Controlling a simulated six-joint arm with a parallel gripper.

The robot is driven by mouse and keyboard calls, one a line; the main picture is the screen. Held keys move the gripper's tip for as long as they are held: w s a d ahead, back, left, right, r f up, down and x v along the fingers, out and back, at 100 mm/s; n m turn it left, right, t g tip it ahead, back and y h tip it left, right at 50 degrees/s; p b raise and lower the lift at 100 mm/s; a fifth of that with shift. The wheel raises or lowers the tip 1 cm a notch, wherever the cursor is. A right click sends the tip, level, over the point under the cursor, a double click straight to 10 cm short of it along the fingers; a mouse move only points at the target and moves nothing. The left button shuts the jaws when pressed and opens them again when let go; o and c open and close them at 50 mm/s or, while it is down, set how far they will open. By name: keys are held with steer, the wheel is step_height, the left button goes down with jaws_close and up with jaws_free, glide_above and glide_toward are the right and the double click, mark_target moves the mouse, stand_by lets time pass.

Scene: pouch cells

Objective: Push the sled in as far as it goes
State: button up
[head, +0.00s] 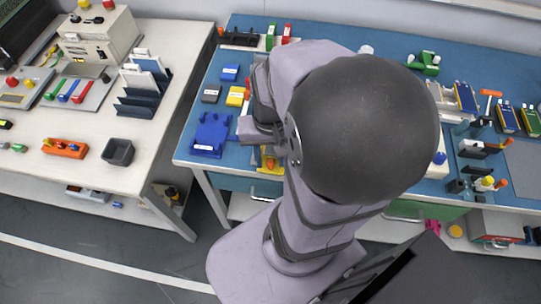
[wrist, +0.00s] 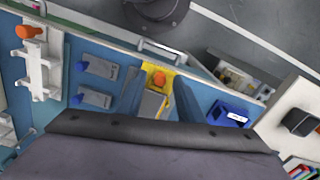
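A yellow fixture (wrist: 169,77) with an orange knob (wrist: 158,80) and a grey plate (wrist: 151,104) lies at the bench's front edge. It looks like the sled and its holder, but I cannot tell how far in the sled sits. In the head view a part of the yellow fixture (head: 271,169) shows beside my arm; the rest is hidden. My gripper (wrist: 158,90) is open, its two dark blue fingers apart on either side of the grey plate and knob. I cannot tell whether they touch anything. In the head view my arm hides most of the gripper.
A blue tray (head: 211,134) stands left of the fixture, near the edge of the blue bench (head: 240,158). Blue, grey and yellow blocks lie behind it. In the wrist view a white rail fixture (wrist: 43,80) with an orange knob stands left. A gap separates the white table (head: 90,180).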

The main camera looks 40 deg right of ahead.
jaws_close()
steer(key=shift+w+d, duration=1.65)
steer(key=shift+w, duration=0.05)
jaws_free()
steer(key=shift+s, duration=0.1)
step_height(320, 180, up, 7)
steer(key=shift+r+p, duration=0.2)
steer(key=shift+p, duration=0.25)
